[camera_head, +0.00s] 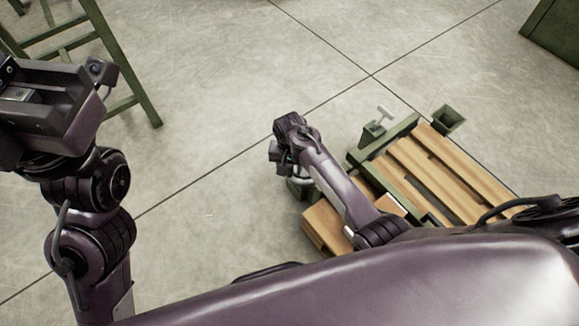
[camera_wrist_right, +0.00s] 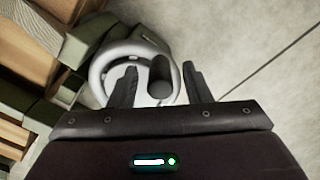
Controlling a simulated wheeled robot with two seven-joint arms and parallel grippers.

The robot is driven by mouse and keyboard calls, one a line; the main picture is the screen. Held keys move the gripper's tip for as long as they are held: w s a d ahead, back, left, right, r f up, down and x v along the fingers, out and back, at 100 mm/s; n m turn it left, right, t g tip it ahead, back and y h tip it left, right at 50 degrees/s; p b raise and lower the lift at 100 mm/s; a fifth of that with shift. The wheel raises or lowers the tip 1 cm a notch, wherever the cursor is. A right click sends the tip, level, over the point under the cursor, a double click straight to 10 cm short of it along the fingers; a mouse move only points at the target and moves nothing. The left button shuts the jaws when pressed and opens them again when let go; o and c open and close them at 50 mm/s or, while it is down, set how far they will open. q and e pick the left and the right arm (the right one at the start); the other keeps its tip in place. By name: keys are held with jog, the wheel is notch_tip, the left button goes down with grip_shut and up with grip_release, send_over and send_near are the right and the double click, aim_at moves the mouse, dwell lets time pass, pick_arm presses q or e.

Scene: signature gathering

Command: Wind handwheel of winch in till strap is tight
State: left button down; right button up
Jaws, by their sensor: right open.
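The winch's handwheel shows in the right wrist view as a pale grey ring (camera_wrist_right: 103,66) with a dark upright knob (camera_wrist_right: 160,72). My right gripper (camera_wrist_right: 160,88) is open, its two fingers apart on either side of the knob, which shows between them. I cannot tell whether either finger touches it. I cannot make out the strap clearly. My left gripper (camera_head: 45,105) is raised at the left, its fingers not visible.
A wooden pallet (camera_head: 428,172) with green crosspieces lies on the floor under my right arm. A green bracket with a pale T-shaped handle (camera_head: 385,113) and a green open holder (camera_head: 448,118) stand at its far edge. A green frame (camera_head: 128,75) stands upper left. The middle floor is clear.

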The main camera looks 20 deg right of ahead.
jog(key=shift+c, duration=0.2)
grip_shut()
